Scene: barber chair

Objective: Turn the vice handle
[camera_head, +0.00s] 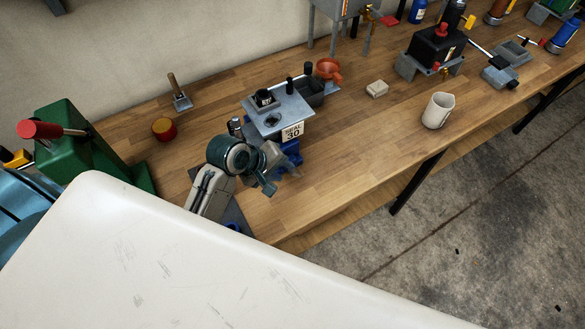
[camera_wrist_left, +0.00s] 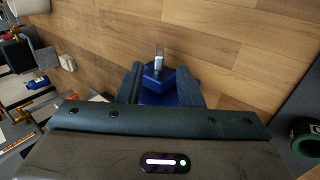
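The blue vice (camera_head: 291,152) sits on the bench in the head view, partly hidden behind my left gripper (camera_head: 270,172). In the left wrist view, the vice (camera_wrist_left: 160,98) lies between the two dark fingers of my left gripper (camera_wrist_left: 160,70). A short silver bar, which looks like the vice handle (camera_wrist_left: 158,57), stands at the far end of the blue body, around the fingertips. The fingers are apart, one on each side of the blue body. I cannot tell whether they touch it. My right gripper is not in view.
A grey stand with a "SEAL 30" label (camera_head: 292,132) is right behind the vice. A white mug (camera_head: 438,110) and small pale block (camera_head: 377,89) stand to the right. A green machine (camera_head: 82,145) is at left. A large white surface (camera_head: 180,270) fills the foreground.

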